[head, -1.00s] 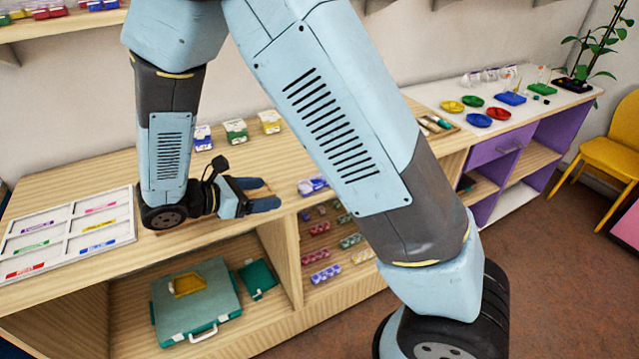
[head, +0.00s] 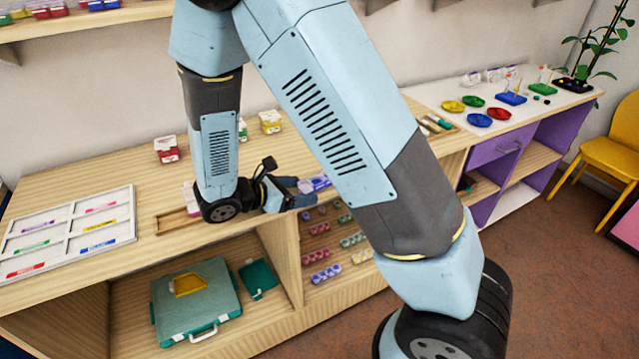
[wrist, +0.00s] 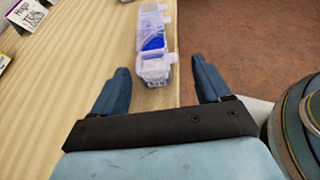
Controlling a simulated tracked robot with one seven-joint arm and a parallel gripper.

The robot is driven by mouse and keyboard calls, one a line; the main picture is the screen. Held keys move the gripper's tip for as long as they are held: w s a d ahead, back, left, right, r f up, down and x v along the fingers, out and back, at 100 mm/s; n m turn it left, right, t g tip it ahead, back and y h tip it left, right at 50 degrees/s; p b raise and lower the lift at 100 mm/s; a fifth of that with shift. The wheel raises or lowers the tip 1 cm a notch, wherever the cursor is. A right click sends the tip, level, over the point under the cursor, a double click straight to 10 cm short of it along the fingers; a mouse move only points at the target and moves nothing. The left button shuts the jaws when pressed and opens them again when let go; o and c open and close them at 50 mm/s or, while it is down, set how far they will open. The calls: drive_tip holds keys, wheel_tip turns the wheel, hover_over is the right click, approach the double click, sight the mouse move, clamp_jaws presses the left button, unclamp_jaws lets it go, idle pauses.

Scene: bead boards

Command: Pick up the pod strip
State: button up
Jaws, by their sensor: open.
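The pod strip (wrist: 153,44) is a row of clear, pale lilac pods with blue inside. It lies on the wooden counter near its front edge, and it also shows in the head view (head: 315,184), partly hidden by my arm. My gripper (wrist: 161,77) is open, with its two blue fingers apart and nothing between their bases. The near end of the strip lies just ahead, between the lines of the fingertips. In the head view my gripper (head: 300,192) is low over the counter, with its fingers pointing right toward the strip.
A white sorting tray (head: 135,212) with coloured strips lies on the left of the counter. Small boxes (head: 167,149) stand at the back. Shelves below hold a teal case (head: 230,310) and several pod strips (head: 325,276). The counter's front edge is close to my gripper.

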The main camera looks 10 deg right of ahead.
drive_tip(key=c, duration=1.1)
drive_tip(key=shift+r, duration=0.1)
wheel_tip(320, 180, up, 4)
drive_tip(key=shift+s+f, duration=0.15)
drive_tip(key=shift+f, duration=0.1)
drive_tip(key=shift+s+d+r, duration=0.8)
drive_tip(key=shift+s+r, duration=1.35)
drive_tip(key=shift+r, duration=0.75)
drive_tip(key=shift+s+d+r, duration=0.85)
drive_tip(key=shift+s+r, duration=1.3)
drive_tip(key=shift+r, duration=0.75)
drive_tip(key=shift+s+d+r, duration=0.8)
drive_tip(key=shift+s+r, duration=1.35)
drive_tip(key=shift+r, duration=0.75)
